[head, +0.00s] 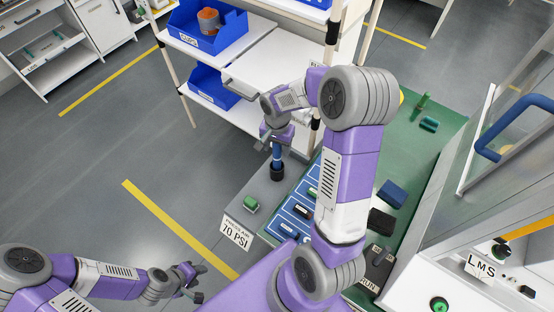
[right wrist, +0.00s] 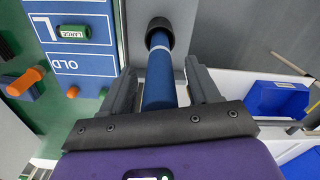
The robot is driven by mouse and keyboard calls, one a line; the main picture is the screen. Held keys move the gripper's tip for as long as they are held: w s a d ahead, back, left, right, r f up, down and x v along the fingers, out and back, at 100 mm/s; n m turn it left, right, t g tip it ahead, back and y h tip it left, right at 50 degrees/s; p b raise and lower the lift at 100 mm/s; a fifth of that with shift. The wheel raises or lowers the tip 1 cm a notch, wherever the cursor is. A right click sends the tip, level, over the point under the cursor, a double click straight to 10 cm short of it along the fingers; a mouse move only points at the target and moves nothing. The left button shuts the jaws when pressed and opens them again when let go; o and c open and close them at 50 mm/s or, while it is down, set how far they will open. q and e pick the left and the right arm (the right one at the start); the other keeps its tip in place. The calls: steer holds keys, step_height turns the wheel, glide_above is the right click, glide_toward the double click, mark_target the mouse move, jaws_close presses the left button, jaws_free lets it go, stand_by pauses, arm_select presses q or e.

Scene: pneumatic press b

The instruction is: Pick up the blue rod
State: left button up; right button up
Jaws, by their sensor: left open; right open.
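The blue rod (head: 277,155) stands upright in a black round holder (head: 277,173) on the grey platform. My right gripper (head: 275,140) is open around the upper part of the rod. In the right wrist view the rod (right wrist: 160,72) runs between the two spread fingers of my right gripper (right wrist: 163,82), with a visible gap on the right side. The black holder (right wrist: 159,30) is at the rod's far end. My left gripper (head: 193,281) is open and empty over the floor at the lower left, far from the rod.
A green knob-like part (head: 251,204) sits on the platform beside the 70 PSI label (head: 236,232). A blue labelled board (head: 288,225) and green bench (head: 440,125) lie to the right. A shelf with blue bins (head: 212,88) stands behind. Open floor lies left.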

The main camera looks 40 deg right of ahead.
jaws_close()
steer(key=shift+r, duration=0.1)
stand_by(0.3)
step_height(320, 180, up, 10)
steer(key=p, duration=0.3)
steer(key=shift+r, duration=0.1)
step_height(320, 180, up, 11)
steer(key=p, duration=0.8)
steer(key=shift+p, duration=0.35)
